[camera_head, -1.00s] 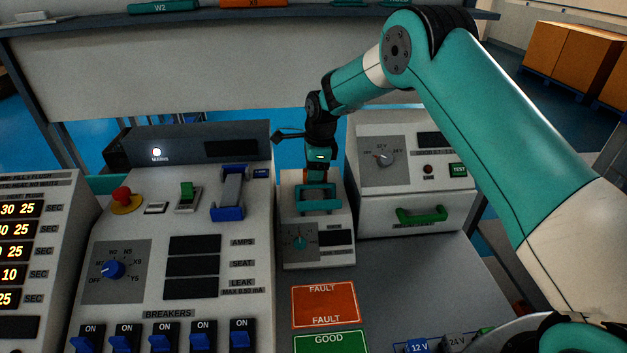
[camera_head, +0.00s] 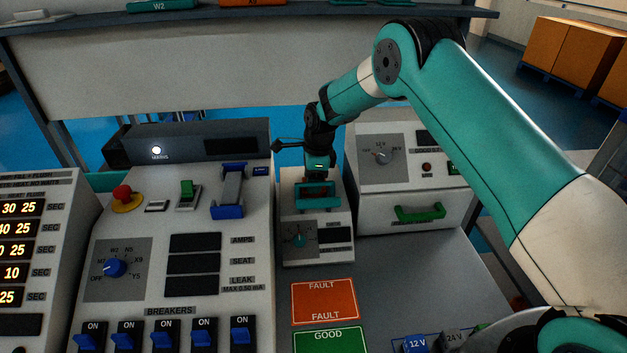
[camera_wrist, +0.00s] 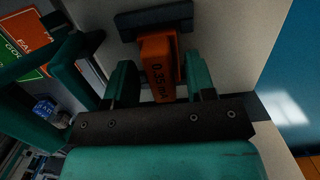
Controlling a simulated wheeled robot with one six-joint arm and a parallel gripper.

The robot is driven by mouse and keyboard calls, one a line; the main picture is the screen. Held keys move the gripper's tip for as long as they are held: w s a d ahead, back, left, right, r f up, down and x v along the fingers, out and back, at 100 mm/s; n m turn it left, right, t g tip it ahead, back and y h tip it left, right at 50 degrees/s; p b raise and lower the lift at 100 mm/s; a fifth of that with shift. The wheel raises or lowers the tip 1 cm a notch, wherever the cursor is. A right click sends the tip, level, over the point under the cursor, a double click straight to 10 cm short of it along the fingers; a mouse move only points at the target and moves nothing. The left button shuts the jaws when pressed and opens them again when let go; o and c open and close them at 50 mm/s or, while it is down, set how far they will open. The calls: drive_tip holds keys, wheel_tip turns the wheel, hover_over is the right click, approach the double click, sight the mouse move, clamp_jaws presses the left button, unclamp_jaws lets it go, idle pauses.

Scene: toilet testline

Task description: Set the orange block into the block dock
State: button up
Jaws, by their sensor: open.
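The orange block (camera_wrist: 159,68), printed with dark characters that look like "0.35 mA", shows in the wrist view. My gripper (camera_wrist: 160,82) is open, with one teal finger on each side of the block and small gaps visible. The block's far end meets a dark bar (camera_wrist: 155,17) on a pale surface. I cannot tell whether this bar is part of the block dock, or whether the block is seated.
The tester stands between the blue-switch panel (camera_head: 130,235) on the left and a white box with a green handle (camera_head: 420,212) on the right. Orange FAULT (camera_head: 324,302) and green GOOD (camera_head: 331,342) plates lie in front.

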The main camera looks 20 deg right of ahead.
wheel_tip(320, 180, up, 12)
drive_tip(key=d+f+b, duration=0.1)
drive_tip(key=b, duration=0.2)
drive_tip(key=s+a+r+n, duration=0.2)
drive_tip(key=s+r+n, duration=0.4)
drive_tip(key=s+r, duration=0.1)
drive_tip(key=s+a+r+n+y, duration=0.1)
drive_tip(key=s+n, duration=0.9)
drive_tip(key=s, duration=0.6)
drive_tip(key=s+a+r+n+y, duration=0.1)
drive_tip(key=s+a+r+n, duration=0.1)
drive_tip(key=s+n, duration=0.9)
drive_tip(key=s, duration=0.6)
drive_tip(key=shift+a+r+y, duration=0.15)
drive_tip(key=shift+r+y, duration=0.15)
drive_tip(key=shift+y, duration=0.1)
